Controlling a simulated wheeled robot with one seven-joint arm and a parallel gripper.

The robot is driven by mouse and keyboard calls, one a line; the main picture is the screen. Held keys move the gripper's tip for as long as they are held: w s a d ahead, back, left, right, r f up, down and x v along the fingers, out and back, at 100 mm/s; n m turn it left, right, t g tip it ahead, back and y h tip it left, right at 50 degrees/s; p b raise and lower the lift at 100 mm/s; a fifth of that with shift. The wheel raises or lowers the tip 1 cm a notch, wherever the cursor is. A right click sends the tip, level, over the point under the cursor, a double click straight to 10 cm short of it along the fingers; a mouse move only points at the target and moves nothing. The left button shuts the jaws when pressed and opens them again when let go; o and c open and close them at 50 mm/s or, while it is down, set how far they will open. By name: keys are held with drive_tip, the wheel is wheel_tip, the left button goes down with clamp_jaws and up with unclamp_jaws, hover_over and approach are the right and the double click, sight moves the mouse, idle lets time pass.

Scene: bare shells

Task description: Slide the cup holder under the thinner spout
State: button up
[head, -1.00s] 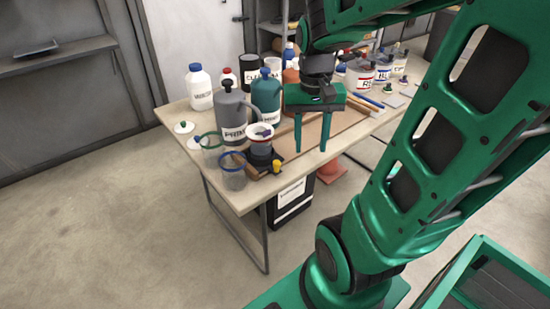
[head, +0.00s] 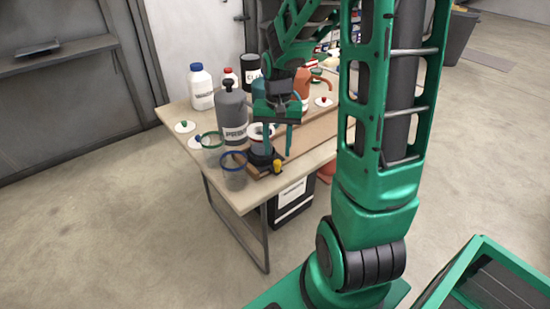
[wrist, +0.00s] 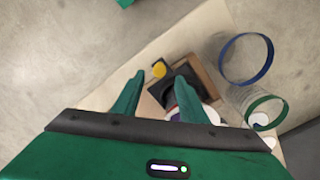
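A dark holder with a yellow knob (head: 277,167) and a brown wooden part sits near the table's front corner, with a pale round cup above it; I take this to be the cup holder. In the wrist view the black holder (wrist: 183,88) shows beyond my right finger, which partly hides it. My gripper (head: 271,150) is open and points down over or beside the holder; contact cannot be told. The wrist view shows its spread fingers (wrist: 159,78) with nothing gripped. A grey container (head: 230,118) stands behind the holder. I cannot tell which container has the thinner spout.
Two clear cups, one with a blue rim (head: 233,172) and one with a green rim (head: 210,150), stand left of the holder. White bottles (head: 199,88) stand at the back left. The brown board (head: 316,133) to the right is largely bare.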

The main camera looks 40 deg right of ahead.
sight(277, 161)
drive_tip(key=shift+f, duration=2.25)
clamp_jaws()
